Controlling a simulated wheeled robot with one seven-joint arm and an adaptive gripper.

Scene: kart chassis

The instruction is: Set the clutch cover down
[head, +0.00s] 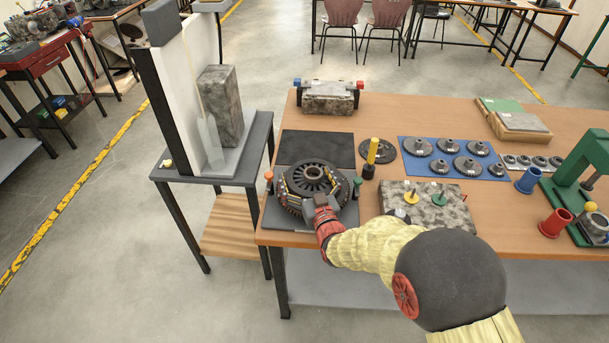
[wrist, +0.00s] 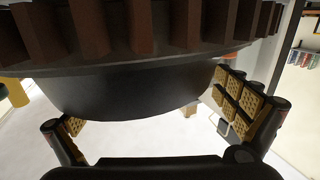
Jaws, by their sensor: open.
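The clutch cover (head: 312,173), a round dark part with radial slots and a central hole, lies at the left end of the wooden table, over a dark plate (head: 274,214). My gripper (head: 322,207) is at its front edge. In the wrist view the round dark part (wrist: 140,85) with its toothed rim fills the upper half. My gripper's fingers (wrist: 152,112), with yellow pads, are spread apart on either side of its lower edge. The right finger looks close to it; I cannot tell whether either touches. The cover's underside is hidden in the head view.
An orange-topped post (head: 268,178) and a green-topped post (head: 357,185) flank the cover. A yellow-handled tool (head: 372,152) and a stone block (head: 440,205) stand to the right. A blue mat (head: 413,146) holds several discs. A side stand (head: 232,172) is at left.

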